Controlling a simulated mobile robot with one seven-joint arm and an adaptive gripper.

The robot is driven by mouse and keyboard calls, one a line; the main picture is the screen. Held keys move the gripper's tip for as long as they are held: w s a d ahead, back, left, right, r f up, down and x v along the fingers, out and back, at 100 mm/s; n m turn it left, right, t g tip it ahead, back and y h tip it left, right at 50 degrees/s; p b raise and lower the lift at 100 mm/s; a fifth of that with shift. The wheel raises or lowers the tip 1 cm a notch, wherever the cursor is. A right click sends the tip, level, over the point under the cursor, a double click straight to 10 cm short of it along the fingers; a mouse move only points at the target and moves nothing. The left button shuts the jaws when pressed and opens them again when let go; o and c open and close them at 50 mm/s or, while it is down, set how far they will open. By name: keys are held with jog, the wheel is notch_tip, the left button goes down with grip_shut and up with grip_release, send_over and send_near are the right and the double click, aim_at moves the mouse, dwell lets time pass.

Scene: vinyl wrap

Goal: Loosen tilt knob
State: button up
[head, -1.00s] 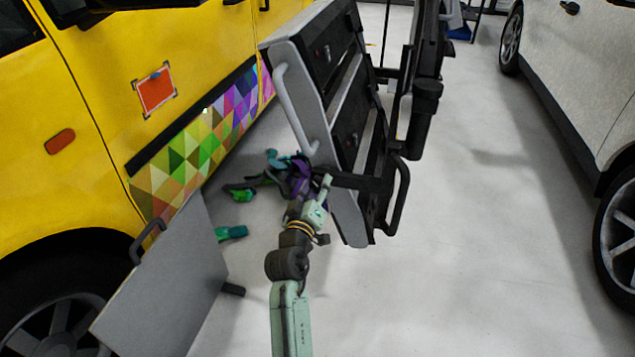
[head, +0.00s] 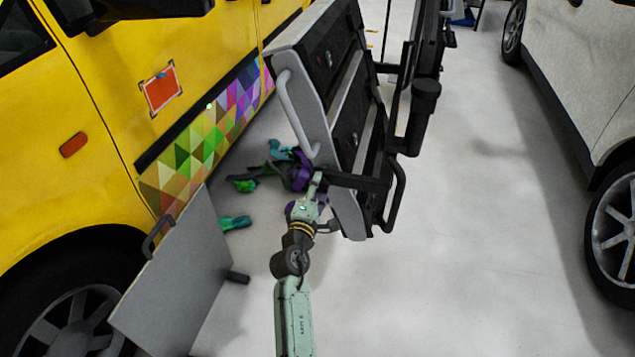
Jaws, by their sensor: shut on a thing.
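A tall grey and black lamp unit (head: 345,215) with stacked panels stands tilted in the middle of the head view. A black bracket bar (head: 352,181) crosses its lower part and ends at my gripper. My gripper (head: 317,181), at the end of the pale green arm, is at the left end of this bar, at the lower left edge of the panels. It is shut on the tilt knob there. The knob is too small and too covered by the fingers to make out.
A yellow van (head: 100,120) with a colourful triangle pattern stands at left. A grey board (head: 180,275) leans by its front wheel. Purple, teal and green scraps (head: 290,170) lie behind my gripper. A white car (head: 570,90) stands at right; the floor between is clear.

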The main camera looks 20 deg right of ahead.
jog(key=n+p, duration=0.1)
jog(key=n, duration=0.1)
jog(key=n+p, duration=0.1)
jog(key=n, duration=0.1)
jog(key=shift+s+d+f+n, duration=0.1)
jog(key=shift+f+n, duration=0.05)
jog(key=shift+n, duration=0.15)
dwell(0.5)
jog(key=o, duration=1.1)
jog(key=v, duration=0.7)
jog(key=shift+s+a, duration=0.2)
